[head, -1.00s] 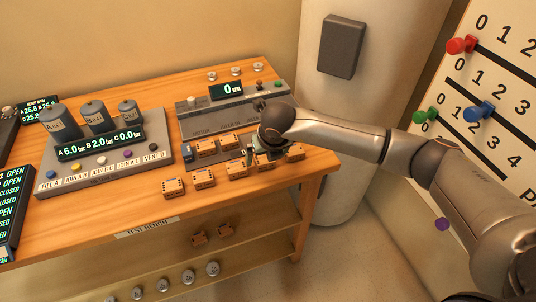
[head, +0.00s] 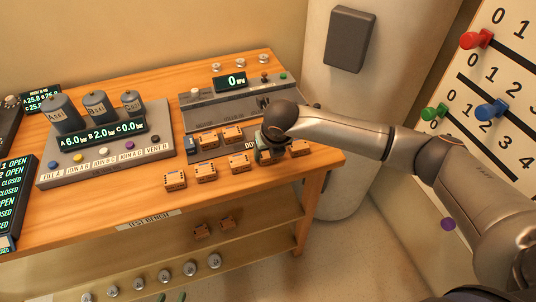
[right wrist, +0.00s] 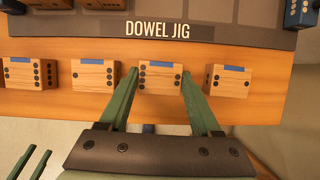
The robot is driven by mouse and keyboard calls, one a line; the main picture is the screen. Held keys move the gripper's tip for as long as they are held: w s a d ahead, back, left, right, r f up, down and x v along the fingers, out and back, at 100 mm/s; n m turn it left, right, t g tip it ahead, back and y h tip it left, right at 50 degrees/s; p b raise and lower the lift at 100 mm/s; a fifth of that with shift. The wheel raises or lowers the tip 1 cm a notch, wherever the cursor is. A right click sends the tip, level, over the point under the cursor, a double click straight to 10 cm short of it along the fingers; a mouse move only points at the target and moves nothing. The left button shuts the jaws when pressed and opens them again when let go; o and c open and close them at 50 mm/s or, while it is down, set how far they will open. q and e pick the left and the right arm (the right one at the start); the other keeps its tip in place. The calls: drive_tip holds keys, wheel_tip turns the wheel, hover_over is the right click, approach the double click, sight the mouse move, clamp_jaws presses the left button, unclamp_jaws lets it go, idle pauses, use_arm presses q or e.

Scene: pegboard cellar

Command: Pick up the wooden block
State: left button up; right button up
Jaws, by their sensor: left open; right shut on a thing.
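In the right wrist view, a wooden block (right wrist: 160,84) with dark dots and a blue strip stands on the table in a row of similar blocks. My right gripper's green fingers are on either side of it and shut on it. In the head view, my right gripper (head: 264,155) is at this row, near the table's right end, and its hand hides most of the held block. My left gripper (head: 172,297) is open and empty; only its green fingertips show at the bottom edge of the head view.
Similar blocks stand close by, left (right wrist: 95,76) and right (right wrist: 227,82) of the held one. The dowel jig (right wrist: 250,37) lies just behind the row, with blocks in it. A grey panel (head: 215,112) stands behind that. A shelf (head: 245,220) runs below the tabletop.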

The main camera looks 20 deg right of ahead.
drive_tip(key=c, duration=0.5)
drive_tip(key=shift+r, duration=0.1)
